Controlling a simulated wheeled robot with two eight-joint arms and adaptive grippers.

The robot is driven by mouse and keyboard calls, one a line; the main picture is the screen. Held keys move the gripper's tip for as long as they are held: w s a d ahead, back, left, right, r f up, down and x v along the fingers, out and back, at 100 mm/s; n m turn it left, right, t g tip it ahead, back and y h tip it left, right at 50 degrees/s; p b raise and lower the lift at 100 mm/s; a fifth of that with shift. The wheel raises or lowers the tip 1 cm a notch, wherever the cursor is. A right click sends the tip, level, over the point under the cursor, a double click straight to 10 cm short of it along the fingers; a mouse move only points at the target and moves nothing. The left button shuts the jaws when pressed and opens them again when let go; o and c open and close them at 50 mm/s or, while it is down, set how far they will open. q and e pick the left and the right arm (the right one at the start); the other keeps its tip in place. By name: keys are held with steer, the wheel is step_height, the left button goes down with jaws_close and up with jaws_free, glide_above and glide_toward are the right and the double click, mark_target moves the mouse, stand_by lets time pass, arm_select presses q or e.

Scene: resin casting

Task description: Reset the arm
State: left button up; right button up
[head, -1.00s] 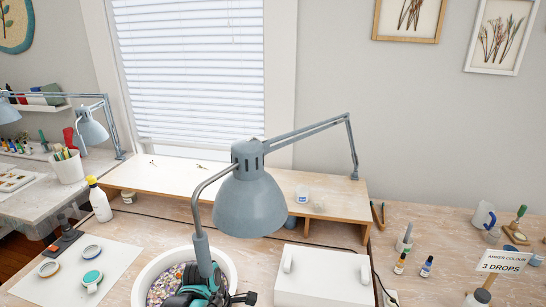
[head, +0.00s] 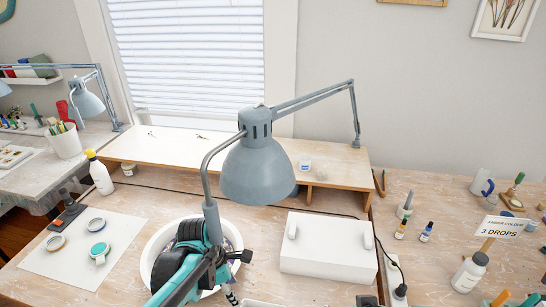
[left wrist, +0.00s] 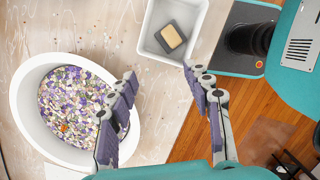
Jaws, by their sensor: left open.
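My left gripper (head: 240,258) is at the lower middle of the head view, in front of the white bowl (head: 150,262). In the left wrist view my left gripper (left wrist: 160,85) has its two dark fingers wide apart with nothing between them. The bowl (left wrist: 22,105), full of purple, white and green bits, is to the left below the fingers, and a white tray (left wrist: 150,52) holding a dark-edged beige block (left wrist: 171,37) is beyond the fingertips. My right gripper is not in view.
A grey-blue desk lamp (head: 257,172) hangs over the table, overlapping my left gripper in the head view. A white box (head: 325,245) stands right of the bowl. Bottles (head: 469,272) and a "3 DROPS" sign (head: 501,233) are at the right. Round moulds lie on a white sheet (head: 60,262).

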arm_select(q)
steer(key=s+a+r+m+t+y, duration=0.1)
steer(key=s+a+r+m+t, duration=0.2)
steer(key=s+m, duration=0.3)
steer(key=s+a+r+m+t+y, duration=0.1)
steer(key=s+a+r+m+t, duration=0.2)
steer(key=m, duration=1.2)
steer(key=shift+s+a+r+m+t+b, duration=0.35)
steer(key=shift+s+a, duration=0.1)
steer(key=shift+s, duration=1)
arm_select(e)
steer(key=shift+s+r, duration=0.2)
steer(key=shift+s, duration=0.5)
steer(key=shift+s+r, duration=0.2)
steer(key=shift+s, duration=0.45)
